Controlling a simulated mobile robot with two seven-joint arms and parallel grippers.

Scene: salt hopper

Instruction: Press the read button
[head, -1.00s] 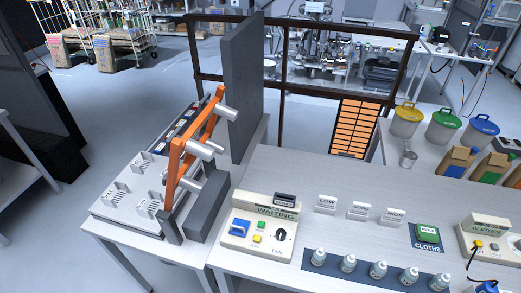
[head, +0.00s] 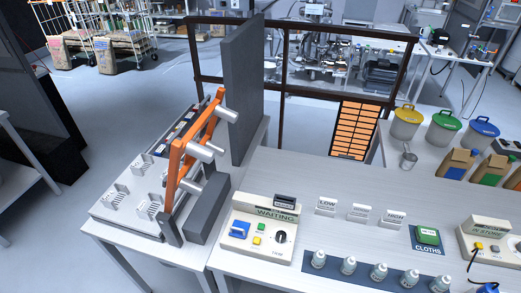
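A beige control box (head: 255,228) stands on the front table with its display reading WAITING. It carries a blue part (head: 239,229), a small green button (head: 261,226), a small yellow button (head: 257,240) and a dark round knob (head: 281,237). A second beige box (head: 487,236) at the right edge has a display that seems to read IN STORE and a yellow button (head: 479,246). The small button labels are too blurred to read, so I cannot tell which button is the read button. Neither of my grippers is in view.
Several small bottles stand on a dark mat (head: 333,267) at the front. Three white cards, one marked LOW (head: 326,207), stand behind them. A green CLOTHS pack (head: 428,236) lies right. An orange frame (head: 193,148) and a grey panel (head: 243,90) rise at left.

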